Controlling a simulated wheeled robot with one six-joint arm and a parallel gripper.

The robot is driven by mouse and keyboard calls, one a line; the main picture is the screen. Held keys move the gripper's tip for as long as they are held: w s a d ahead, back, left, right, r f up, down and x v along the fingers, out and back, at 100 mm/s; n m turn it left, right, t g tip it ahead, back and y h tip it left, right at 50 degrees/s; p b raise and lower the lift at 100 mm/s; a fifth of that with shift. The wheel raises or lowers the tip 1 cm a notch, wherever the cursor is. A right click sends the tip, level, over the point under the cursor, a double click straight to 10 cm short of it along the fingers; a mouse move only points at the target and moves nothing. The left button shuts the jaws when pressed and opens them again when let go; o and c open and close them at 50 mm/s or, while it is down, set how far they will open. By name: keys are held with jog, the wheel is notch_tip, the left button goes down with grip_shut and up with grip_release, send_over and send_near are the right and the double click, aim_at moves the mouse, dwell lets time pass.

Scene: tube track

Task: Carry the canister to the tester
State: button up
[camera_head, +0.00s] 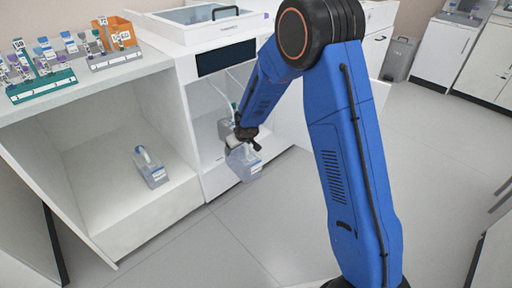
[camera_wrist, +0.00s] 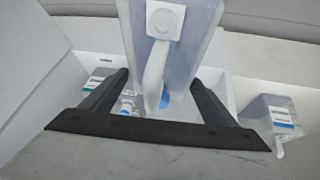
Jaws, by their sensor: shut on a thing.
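My gripper (camera_head: 247,134) is in front of the open bay of a white cabinet-like machine (camera_head: 189,95) with a dark panel, likely the tester. It is shut on a translucent grey-blue canister (camera_head: 243,165) with a pale label. The canister hangs below the gripper by the bay's front edge; whether it touches the edge I cannot tell. In the wrist view my gripper (camera_wrist: 157,88) has its two dark fingers either side of the canister's white handle, and the canister body (camera_wrist: 198,40) extends toward the top. The arm and gripper hide part of the bay.
A similar canister (camera_head: 152,172) with a handle stands in the open compartment at left. Tube racks (camera_head: 42,84) and an orange box (camera_head: 116,33) stand on the counter above. A grey bin (camera_head: 399,59) stands at the back right. The floor (camera_head: 430,150) at right is clear.

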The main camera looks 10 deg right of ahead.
jog(key=shift+n+y, duration=0.4)
jog(key=shift+n, duration=0.1)
jog(key=a, duration=0.4)
jog(key=shift+w+r, duration=0.3)
jog(key=shift+r, duration=0.05)
jog(key=w+a+f, duration=0.1)
jog(key=w+a, duration=0.6)
jog(key=w, duration=0.3)
jog(key=w+a+f, duration=0.1)
jog(key=w+a, duration=0.6)
jog(key=w, duration=0.4)
jog(key=shift+w+a, duration=0.15)
jog(key=shift+a, duration=0.15)
dwell(0.4)
jog(key=shift+f, duration=0.1)
jog(key=shift+f, duration=0.65)
dwell(1.2)
